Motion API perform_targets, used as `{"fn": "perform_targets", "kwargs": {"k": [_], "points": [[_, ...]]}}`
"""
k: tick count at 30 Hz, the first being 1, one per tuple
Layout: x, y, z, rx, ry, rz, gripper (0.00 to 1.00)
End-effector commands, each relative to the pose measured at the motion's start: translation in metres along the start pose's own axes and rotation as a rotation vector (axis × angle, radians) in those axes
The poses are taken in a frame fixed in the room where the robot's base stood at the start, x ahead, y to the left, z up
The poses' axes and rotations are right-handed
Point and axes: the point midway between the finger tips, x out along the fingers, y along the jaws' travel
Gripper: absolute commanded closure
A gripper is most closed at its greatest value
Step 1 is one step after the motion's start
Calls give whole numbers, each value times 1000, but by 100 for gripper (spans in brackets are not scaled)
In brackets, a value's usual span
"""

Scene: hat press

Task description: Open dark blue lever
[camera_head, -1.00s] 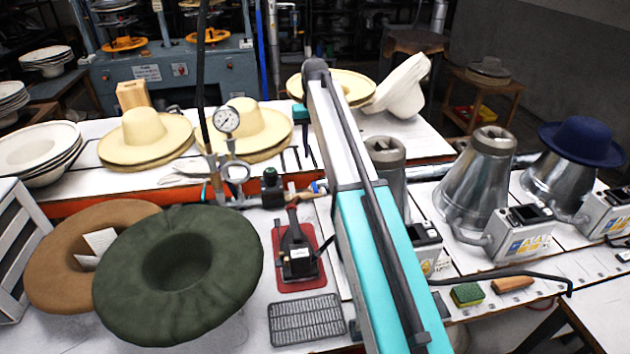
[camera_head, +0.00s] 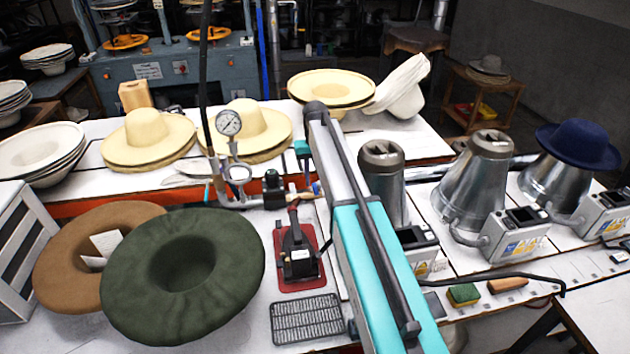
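My arm's white and teal links cross the middle of the view. My gripper appears apart from the pipes.
Straw hats (camera_head: 247,128) stand behind the pipes. A green felt hat (camera_head: 225,290) and a brown hat (camera_head: 60,270) lie front left. A black device on a red base (camera_head: 298,258) and a grey grid mat (camera_head: 307,318) lie in front. Metal cones (camera_head: 475,185) stand right.

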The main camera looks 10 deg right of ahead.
Motion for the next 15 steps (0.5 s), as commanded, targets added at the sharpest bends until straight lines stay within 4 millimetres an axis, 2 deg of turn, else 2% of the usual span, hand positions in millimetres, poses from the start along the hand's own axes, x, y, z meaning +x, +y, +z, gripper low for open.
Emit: {"fn": "perform_targets", "kwargs": {"k": [7, 15], "points": [[18, 0, 0, 1, -1, 0, 67], [23, 1, 0, 1, 0, 0, 67]]}}
